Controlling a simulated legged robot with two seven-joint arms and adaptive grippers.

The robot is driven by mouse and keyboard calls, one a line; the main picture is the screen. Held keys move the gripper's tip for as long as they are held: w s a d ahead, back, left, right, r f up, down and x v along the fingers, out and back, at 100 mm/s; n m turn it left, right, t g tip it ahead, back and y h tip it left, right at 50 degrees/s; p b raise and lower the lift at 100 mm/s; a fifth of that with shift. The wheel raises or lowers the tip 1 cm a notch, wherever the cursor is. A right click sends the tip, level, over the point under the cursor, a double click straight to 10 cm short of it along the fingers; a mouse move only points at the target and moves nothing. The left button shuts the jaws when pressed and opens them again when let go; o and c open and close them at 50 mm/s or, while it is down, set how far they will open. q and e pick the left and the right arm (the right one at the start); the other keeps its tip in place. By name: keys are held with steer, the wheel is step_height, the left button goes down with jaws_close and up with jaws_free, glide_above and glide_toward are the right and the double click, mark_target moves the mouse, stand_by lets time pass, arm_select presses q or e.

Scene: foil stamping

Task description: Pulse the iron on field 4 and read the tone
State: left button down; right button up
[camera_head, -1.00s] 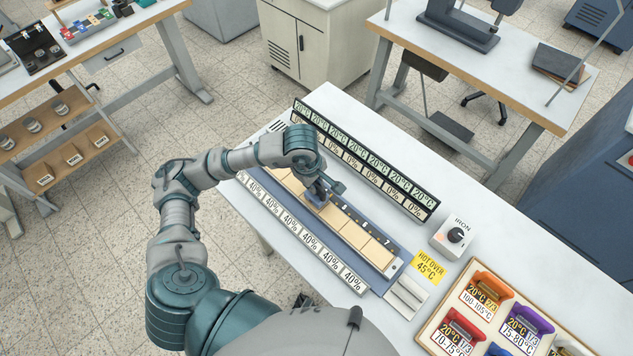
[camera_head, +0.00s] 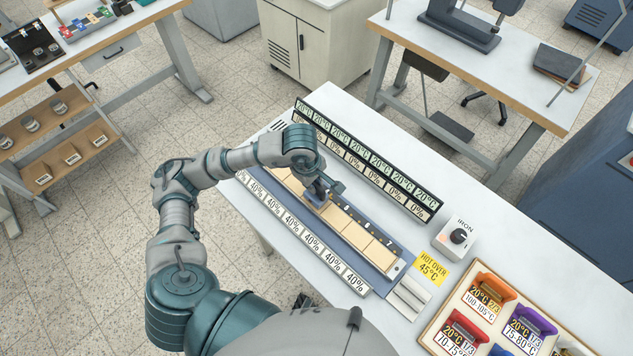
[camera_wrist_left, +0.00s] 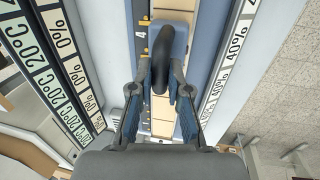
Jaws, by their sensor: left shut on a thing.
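My left gripper (camera_head: 322,187) is shut on the dark handle of a small blue-based iron (camera_wrist_left: 161,45). The iron (camera_head: 315,198) is over the row of cream fields (camera_head: 354,233), beside the printed 4 (camera_wrist_left: 140,35) in the left wrist view. It hides part of the field under it, and I cannot tell whether it touches. The back display bar (camera_head: 372,165) reads 20°C along its top row and 0% on the tiles I can read below. The front strip (camera_head: 300,232) reads 40% on its tiles. My right gripper is not in view.
An IRON dial box (camera_head: 457,237) and a yellow "HOT OVER 45°C" card (camera_head: 432,268) lie right of the fields. A tray (camera_head: 427,335) holds orange, purple, red and blue handled blocks with temperature labels.

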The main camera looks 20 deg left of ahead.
arm_select(q)
steer(key=shift+a, duration=0.35)
steer(key=shift+d, duration=0.55)
steer(key=shift+a, duration=0.1)
steer(key=shift+a+b, duration=0.3)
steer(key=shift+a, duration=0.05)
steer(key=shift+d, duration=0.3)
steer(key=shift+a+f+b, duration=0.1)
steer(key=shift+f+b, duration=0.05)
steer(key=shift+b, duration=0.15)
stand_by(1.0)
steer(key=shift+r+p, duration=1.15)
steer(key=shift+r, duration=1.25)
